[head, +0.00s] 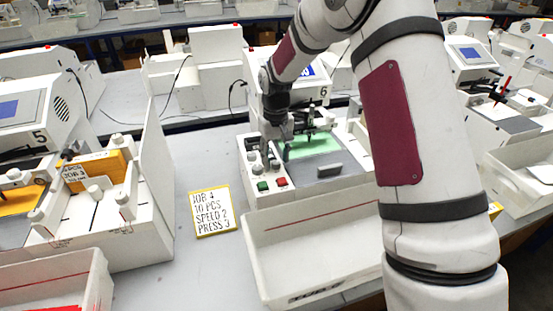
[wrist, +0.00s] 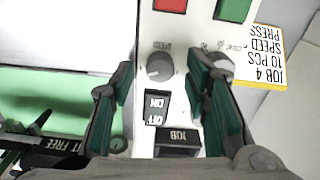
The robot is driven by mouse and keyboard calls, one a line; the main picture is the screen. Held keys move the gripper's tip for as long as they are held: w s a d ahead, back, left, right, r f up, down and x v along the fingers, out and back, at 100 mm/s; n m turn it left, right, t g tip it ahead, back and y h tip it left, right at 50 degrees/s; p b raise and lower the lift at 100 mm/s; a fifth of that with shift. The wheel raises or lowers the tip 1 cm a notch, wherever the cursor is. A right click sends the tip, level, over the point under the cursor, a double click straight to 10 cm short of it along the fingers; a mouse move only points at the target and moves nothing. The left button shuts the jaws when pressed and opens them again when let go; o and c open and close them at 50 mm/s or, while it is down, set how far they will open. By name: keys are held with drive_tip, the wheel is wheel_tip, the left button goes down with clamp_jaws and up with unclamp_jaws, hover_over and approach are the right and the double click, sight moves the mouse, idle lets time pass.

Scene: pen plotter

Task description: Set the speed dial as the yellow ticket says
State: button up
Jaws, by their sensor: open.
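The yellow-edged ticket (head: 212,210) lies flat on the table left of the middle machine and reads JOB 4, 10 PCS, SPEED 2, PRESS 3. It shows upside down in the wrist view (wrist: 262,58). The machine's panel carries two round dials. One grey dial (wrist: 160,67) sits just beyond and between my fingertips. The other, whiter dial (wrist: 219,66) is partly behind my right-hand finger, with small marks around it. I cannot read which is speed, nor their settings. My gripper (head: 272,138) is open and empty over the panel; its fingers (wrist: 164,88) straddle the panel's strip.
A red button (wrist: 170,5) and a green button (wrist: 233,8) lie beyond the dials. An ON/OFF switch (wrist: 155,107) and a dark JOB part (wrist: 178,142) sit between my fingers. A white bin (head: 320,250) stands in front. Another machine (head: 150,190) stands at left.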

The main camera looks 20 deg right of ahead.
drive_tip(key=shift+f, duration=0.5)
clamp_jaws()
drive_tip(key=shift+n, duration=0.3)
drive_tip(key=n+b, duration=0.1)
drive_tip(key=n, duration=0.3)
drive_tip(key=shift+n+b, duration=0.3)
drive_tip(key=shift+n, duration=1.8)
